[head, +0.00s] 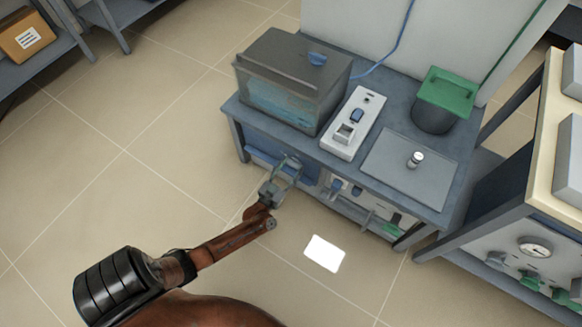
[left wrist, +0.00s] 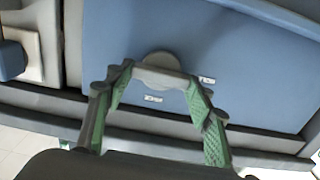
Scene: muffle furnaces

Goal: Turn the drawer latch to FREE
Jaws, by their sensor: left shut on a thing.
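The drawer latch (left wrist: 160,62) is a grey piece with a round hub on the blue drawer front (left wrist: 240,50), at the centre of the left wrist view. Two small white labels sit beside it, one below (left wrist: 153,98) and one to its right (left wrist: 207,79); their text is too small to read. My left gripper (head: 287,168) is at the blue drawer front under the bench in the head view. In the left wrist view its green-padded fingers (left wrist: 158,82) are on either side of the latch, shut on it. The latch is not clear in the head view. My right gripper is not in view.
The bench top (head: 395,125) carries a grey box with a glassy front (head: 290,85), a white power strip (head: 352,122), a green-lidded pot (head: 445,95) and a flat plate with a knob (head: 408,165). A second bench with a gauge stands right.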

